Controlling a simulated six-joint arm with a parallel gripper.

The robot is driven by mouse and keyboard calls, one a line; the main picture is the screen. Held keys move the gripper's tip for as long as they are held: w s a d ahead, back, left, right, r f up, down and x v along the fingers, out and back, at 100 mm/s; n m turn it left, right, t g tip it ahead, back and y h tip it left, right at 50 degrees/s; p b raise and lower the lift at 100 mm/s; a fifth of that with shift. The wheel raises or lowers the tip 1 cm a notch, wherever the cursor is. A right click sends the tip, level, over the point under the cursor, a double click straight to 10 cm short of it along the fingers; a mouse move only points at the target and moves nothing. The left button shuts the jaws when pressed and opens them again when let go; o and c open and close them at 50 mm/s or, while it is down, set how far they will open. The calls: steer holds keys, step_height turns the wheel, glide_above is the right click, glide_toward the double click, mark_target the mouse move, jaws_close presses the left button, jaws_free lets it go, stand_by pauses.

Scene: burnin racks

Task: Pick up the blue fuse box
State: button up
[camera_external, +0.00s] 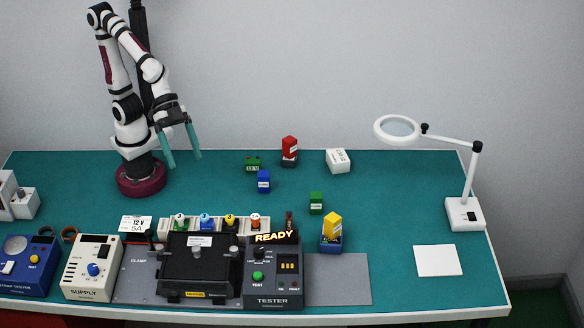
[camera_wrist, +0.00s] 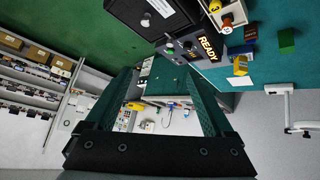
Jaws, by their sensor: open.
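The blue fuse box (camera_external: 264,181) stands upright on the green mat, with a pale label on its front. It is right in front of a green box (camera_external: 252,163). My gripper (camera_external: 184,162) is raised at the left, well to the left of the blue box. Its two teal fingers are apart with nothing between them. The open fingers also show in the wrist view (camera_wrist: 160,75), framing background shelving.
A red box (camera_external: 290,148), white box (camera_external: 338,160), smaller green box (camera_external: 316,203) and yellow box (camera_external: 332,224) in a blue holder stand nearby. The tester (camera_external: 273,278) and clamp (camera_external: 198,268) are at the front. A magnifier lamp (camera_external: 463,213) stands right. The mat left of the blue box is clear.

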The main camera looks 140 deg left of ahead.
steer(key=w+a+n+t+y, duration=0.2)
steer(key=w+a+n, duration=0.1)
steer(key=w+a, duration=0.15)
steer(key=n+g+y, duration=0.6)
steer(key=n+y, duration=0.5)
steer(key=y, duration=0.1)
glide_above(272, 188)
steer(key=s+d, duration=0.3)
steer(key=d, duration=0.3)
steer(key=f, duration=2.3)
steer(key=shift+w+d+f, duration=0.15)
steer(key=shift+w+f, duration=0.05)
steer(key=shift+t, duration=0.3)
steer(key=x, duration=0.7)
steer(key=shift+w+f, duration=0.1)
steer(key=shift+f, duration=0.25)
steer(key=c, duration=1.4)
